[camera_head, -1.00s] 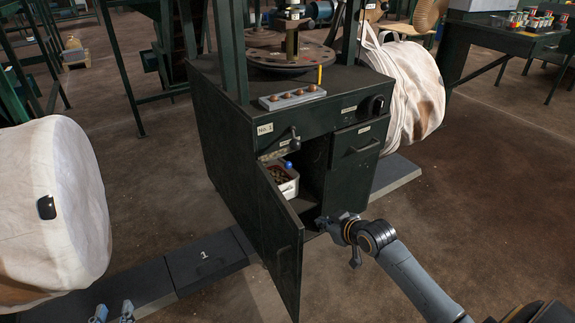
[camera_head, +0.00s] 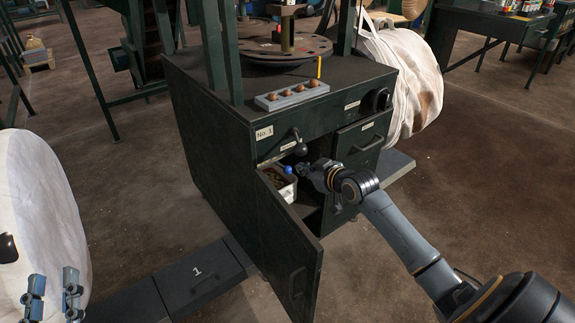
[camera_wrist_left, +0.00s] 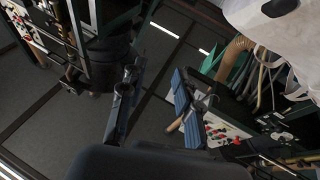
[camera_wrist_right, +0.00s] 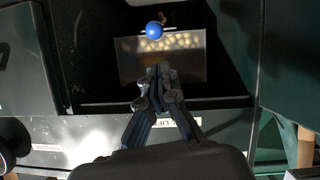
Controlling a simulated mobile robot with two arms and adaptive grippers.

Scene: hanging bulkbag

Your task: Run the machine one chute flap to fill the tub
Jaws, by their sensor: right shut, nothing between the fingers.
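Inside is a pale tub (camera_head: 287,193) with brownish contents; the tub also shows in the right wrist view (camera_wrist_right: 130,68). A blue ball knob (camera_head: 286,169) is just above the tub, and in the right wrist view (camera_wrist_right: 152,30) it is beyond my fingertips. A lever with a black ball (camera_head: 300,149) is on the front above the opening. My right gripper (camera_head: 306,170) is shut and empty at the opening, close to the knob. My left gripper (camera_head: 53,292) is open and empty.
A white bulk bag (camera_head: 40,230) is at the left near my left gripper, and another (camera_head: 405,85) is behind the machine. A low dark plinth (camera_head: 200,275) marked 1 runs along the floor. Floor at right is clear.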

